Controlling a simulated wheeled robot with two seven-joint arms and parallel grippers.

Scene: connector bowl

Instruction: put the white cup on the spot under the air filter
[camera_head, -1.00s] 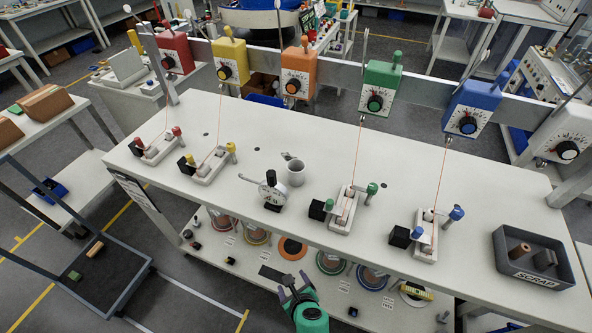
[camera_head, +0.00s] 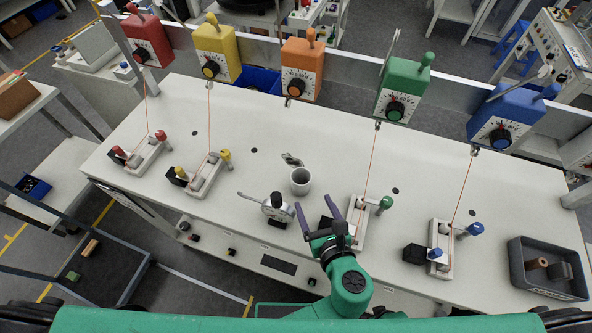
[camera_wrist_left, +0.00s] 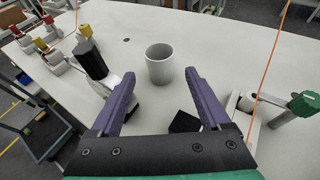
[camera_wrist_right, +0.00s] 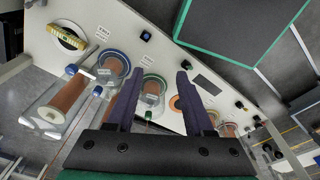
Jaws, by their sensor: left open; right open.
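The white cup (camera_head: 300,182) stands upright on the white workbench (camera_head: 255,120), near its middle. In the left wrist view the cup (camera_wrist_left: 159,66) shows just beyond the fingertips, framed between them. My left gripper (camera_head: 315,205) is open and empty over the bench, in front of the cup and apart from it. My right gripper (camera_wrist_right: 162,70) shows only in its own wrist view, open and empty, with the spool shelf beyond it. I cannot tell which thing is the air filter, nor where the spot under it is.
A green-knobbed thread guide (camera_head: 358,220) stands right of my left gripper. A scrap tray (camera_head: 546,285) sits at the right end. Bench behind the cup is mostly clear.

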